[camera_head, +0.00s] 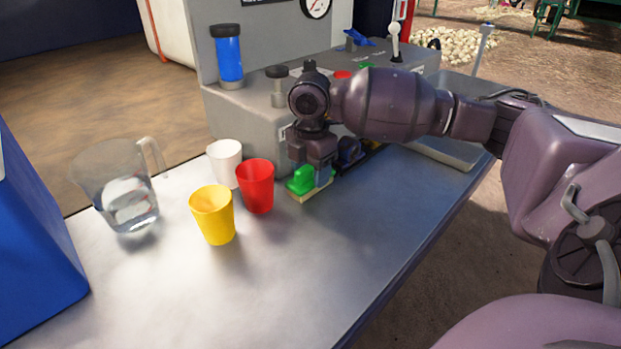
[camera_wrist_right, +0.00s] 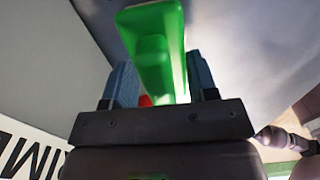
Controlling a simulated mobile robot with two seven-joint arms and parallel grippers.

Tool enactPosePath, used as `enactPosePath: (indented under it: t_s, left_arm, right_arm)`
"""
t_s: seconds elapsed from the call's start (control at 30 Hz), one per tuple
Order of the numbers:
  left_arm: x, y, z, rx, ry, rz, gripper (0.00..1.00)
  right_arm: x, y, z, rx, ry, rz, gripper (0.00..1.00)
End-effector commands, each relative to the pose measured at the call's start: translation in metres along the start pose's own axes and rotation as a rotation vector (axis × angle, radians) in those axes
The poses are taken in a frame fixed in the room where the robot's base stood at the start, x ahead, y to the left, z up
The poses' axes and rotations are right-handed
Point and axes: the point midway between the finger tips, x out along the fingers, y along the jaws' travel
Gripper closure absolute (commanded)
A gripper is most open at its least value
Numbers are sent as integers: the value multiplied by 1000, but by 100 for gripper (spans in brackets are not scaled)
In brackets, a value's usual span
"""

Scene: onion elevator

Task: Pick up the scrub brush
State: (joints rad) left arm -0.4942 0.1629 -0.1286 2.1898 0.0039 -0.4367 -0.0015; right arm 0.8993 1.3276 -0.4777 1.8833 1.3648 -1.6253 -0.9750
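The scrub brush (camera_head: 301,182) is green with a pale underside. It is on or just above the metal table, right of the red cup. My right gripper (camera_head: 312,170) points down over it, partly hiding it. In the right wrist view the green brush (camera_wrist_right: 158,50) lies between the two blue-grey fingers of my right gripper (camera_wrist_right: 163,80). The right finger looks close against it; a small red patch shows between it and the left finger's base. Whether the fingers press on it is unclear. My left gripper is not in view.
A red cup (camera_head: 256,186) stands just left of the brush, with a yellow cup (camera_head: 213,216), a white cup (camera_head: 225,162) and a clear pitcher (camera_head: 118,190) farther left. A grey machine (camera_head: 235,115) is behind. The table's front (camera_head: 300,270) is clear.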

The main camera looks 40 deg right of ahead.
Motion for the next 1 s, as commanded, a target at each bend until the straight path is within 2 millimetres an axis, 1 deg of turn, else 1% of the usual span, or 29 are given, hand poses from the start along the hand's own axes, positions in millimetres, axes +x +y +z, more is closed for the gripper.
enactPosePath:
  t_s: [0.03,0.1,0.3,0.4,0.47,0.7,0.8,0.9,1.0]
  left_arm:
    - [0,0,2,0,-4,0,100]
    - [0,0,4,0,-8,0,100]
    - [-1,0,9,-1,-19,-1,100]
    - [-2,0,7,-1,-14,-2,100]
    - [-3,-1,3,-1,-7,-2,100]
    - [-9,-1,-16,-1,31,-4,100]
    - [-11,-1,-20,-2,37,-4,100]
    - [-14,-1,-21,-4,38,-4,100]
    - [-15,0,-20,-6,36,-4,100]
  right_arm:
    - [0,0,0,0,0,-1,63]
    - [0,0,0,0,0,-1,73]
    - [0,0,0,0,0,0,73]
    - [-6,0,0,0,0,2,73]
    - [-13,0,0,0,-1,5,73]
    - [-59,0,0,0,0,11,73]
    - [-76,0,0,0,0,10,73]
    - [-88,0,0,0,1,6,73]
    - [-97,0,0,0,1,5,73]
